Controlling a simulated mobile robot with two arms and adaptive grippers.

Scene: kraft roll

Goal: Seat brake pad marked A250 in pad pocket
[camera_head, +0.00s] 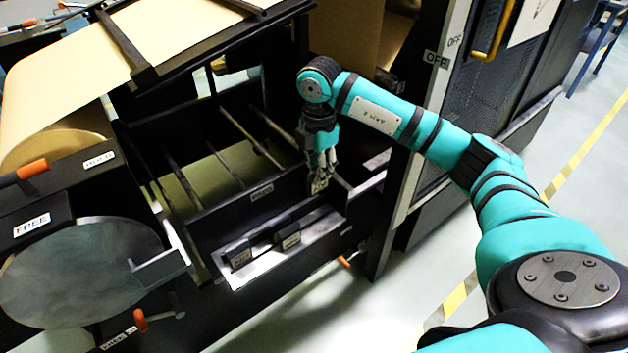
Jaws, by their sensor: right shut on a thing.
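My right gripper (319,184) points down above the right end of a pale metal tray (262,268) and is shut on what looks like a brake pad. That piece is mostly hidden by the fingers, and no marking on it can be read. Two dark brake pads with small pale labels, a left one (240,257) and a middle one (288,240), stand in the tray to the left of the gripper. Their labels are too small to read. A grey metal bracket (160,268), which may be the pad pocket, sits at the right edge of a large round metal disc (70,275). My left gripper is out of view.
Dark rails and metal rods (230,160) lie behind the tray. A dark cabinet with an OFF label (436,59) stands close to the right of my right gripper. Orange-ended levers (32,169) stick out near the disc. Brown paper (90,50) runs above at the left.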

